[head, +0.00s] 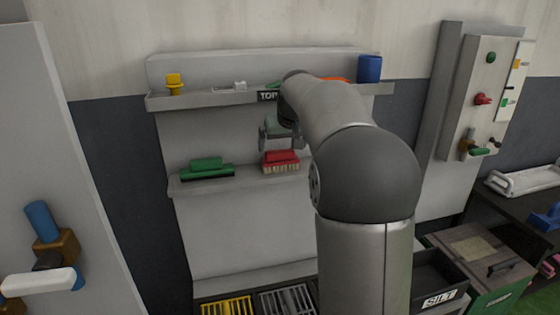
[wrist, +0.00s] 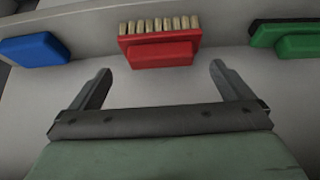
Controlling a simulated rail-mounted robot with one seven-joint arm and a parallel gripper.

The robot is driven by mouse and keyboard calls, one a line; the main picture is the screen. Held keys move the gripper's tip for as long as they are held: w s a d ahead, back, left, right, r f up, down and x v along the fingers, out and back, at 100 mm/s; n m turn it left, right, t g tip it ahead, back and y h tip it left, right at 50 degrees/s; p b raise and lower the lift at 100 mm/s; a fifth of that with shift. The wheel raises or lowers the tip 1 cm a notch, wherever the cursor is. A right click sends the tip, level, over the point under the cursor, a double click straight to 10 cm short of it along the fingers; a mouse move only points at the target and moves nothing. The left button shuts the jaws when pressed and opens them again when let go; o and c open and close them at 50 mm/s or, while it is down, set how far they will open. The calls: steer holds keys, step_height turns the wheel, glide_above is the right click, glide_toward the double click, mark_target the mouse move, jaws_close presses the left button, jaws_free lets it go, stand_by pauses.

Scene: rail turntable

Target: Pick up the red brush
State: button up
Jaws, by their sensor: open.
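The red brush (head: 281,157) lies on the lower shelf (head: 225,180) of the wall rack, with its pale bristles facing the front edge. In the wrist view the red brush (wrist: 160,52) is between and just beyond my two fingertips, bristles away from me. My gripper (head: 277,133) is above the brush in the head view; its fingers are apart and empty. The wrist view shows the gripper (wrist: 160,75) open, with a finger to each side of the brush's handle block. I cannot tell the exact gap to the brush.
A green brush (head: 207,168) lies left of the red one on the same shelf. A blue item (wrist: 33,49) lies on the other side, hidden by my arm in the head view. The upper shelf (head: 215,97) overhangs and holds a yellow item (head: 174,84) and a blue cup (head: 369,68).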

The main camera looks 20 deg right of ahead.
mark_target(281, 152)
steer(key=x, duration=0.4)
steer(key=shift+w+f+p, duration=0.15)
steer(key=shift+w+p, duration=0.2)
steer(key=shift+p, duration=0.05)
steer(key=shift+c, duration=0.3)
steer(key=c, duration=1)
steer(key=shift+o, duration=0.2)
steer(key=shift+r, duration=0.3)
steer(key=s+a+b, duration=0.3)
steer(key=s+b, duration=0.2)
steer(key=s, duration=1.2)
steer(key=shift+s+r, duration=0.4)
steer(key=shift+r, duration=0.1)
steer(key=shift+a, duration=0.15)
